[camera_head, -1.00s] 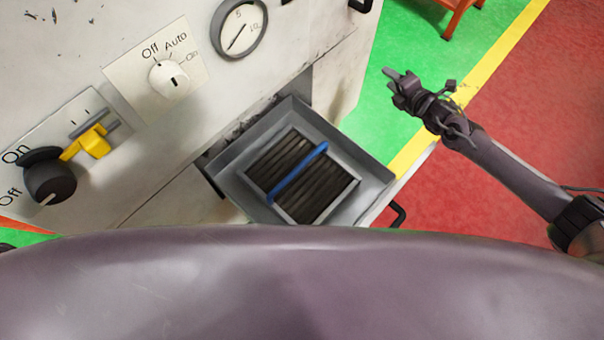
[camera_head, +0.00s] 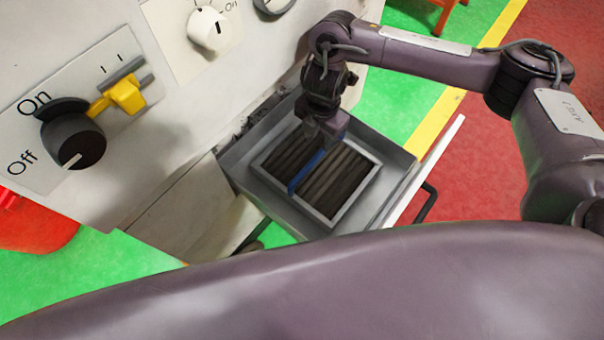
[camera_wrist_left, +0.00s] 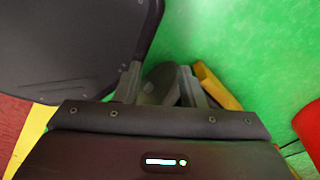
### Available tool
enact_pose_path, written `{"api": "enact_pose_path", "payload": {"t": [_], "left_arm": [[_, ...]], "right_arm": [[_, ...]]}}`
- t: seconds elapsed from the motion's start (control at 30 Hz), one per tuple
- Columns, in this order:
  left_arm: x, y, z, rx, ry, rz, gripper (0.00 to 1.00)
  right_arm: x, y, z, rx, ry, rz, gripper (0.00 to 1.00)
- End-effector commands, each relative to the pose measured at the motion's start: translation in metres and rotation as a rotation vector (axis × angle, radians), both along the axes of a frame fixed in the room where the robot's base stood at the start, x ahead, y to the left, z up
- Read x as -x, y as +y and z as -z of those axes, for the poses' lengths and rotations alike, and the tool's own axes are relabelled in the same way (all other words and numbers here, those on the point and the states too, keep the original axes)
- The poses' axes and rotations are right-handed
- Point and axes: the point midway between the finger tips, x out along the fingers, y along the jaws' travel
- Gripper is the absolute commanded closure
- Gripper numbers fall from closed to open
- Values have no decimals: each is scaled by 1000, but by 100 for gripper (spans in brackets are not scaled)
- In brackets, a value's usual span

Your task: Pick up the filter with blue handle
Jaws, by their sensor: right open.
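The filter (camera_head: 335,187) has dark slats in a light grey frame and a blue bar handle (camera_head: 305,173) across its top. It sits inside a grey open drawer (camera_head: 398,158) in the head view. My right gripper (camera_head: 327,134) points down at the far end of the blue handle and hides that end. Its jaws are open, and whether they straddle the handle cannot be made out.
The machine's white panel with a black On/Off knob (camera_head: 73,141), a yellow lever (camera_head: 126,94) and a white dial (camera_head: 208,28) stands left of the drawer. A black drawer handle (camera_head: 428,203) sticks out at the right. Green floor is open beyond the drawer.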

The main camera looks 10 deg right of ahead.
Motion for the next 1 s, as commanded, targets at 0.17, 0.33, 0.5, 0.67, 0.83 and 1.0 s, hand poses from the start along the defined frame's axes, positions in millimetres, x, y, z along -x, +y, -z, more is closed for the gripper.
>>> {"api": "enact_pose_path", "payload": {"t": [0.17,0.33,0.5,0.67,0.83,1.0], "left_arm": [[-1,-3,7,4,-1,-1,64],[-3,-12,13,15,-6,-2,64],[-5,-14,22,17,-8,1,64],[-5,-12,21,16,-8,1,64],[-4,-10,21,13,-7,1,64],[-4,-8,21,10,-6,2,64]], "right_arm": [[3,-5,14,30,6,6,59],[3,-5,34,27,7,7,59],[5,-3,61,25,10,6,59],[3,-4,74,28,5,5,59],[3,-4,76,27,4,4,59],[3,-4,76,27,4,4,69]]}}
